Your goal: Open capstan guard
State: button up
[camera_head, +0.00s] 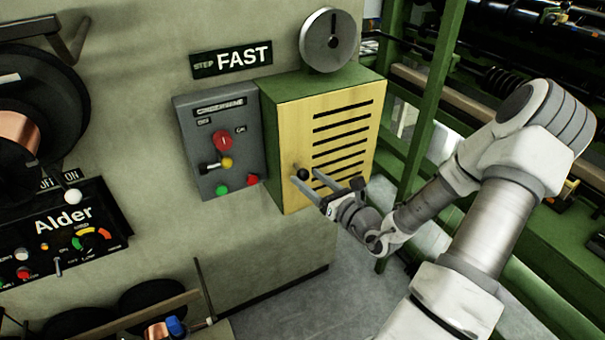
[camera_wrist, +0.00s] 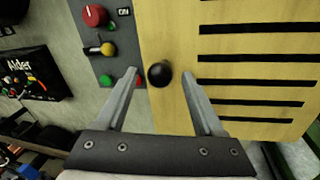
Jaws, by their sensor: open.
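The capstan guard (camera_head: 295,130) is a yellow slotted panel on the front of a green box on the wall. It looks closed, flush with the box. Its black round knob (camera_head: 303,174) is near the panel's lower left edge. In the wrist view the knob (camera_wrist: 159,74) shows between the two fingertips, on the yellow panel (camera_wrist: 180,40). My gripper (camera_head: 311,180) is open, its fingers pointing at the panel on either side of the knob. No contact with the knob is visible.
A grey control box (camera_head: 217,140) with red, yellow and green controls is just left of the guard. A metal disc (camera_head: 328,40) stands above the green box. A green post (camera_head: 430,110) rises to the right. Bare floor (camera_head: 330,290) lies below.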

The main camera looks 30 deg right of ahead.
jog(key=shift+x, duration=1.6)
jog(key=shift+c, duration=0.2)
grip_shut()
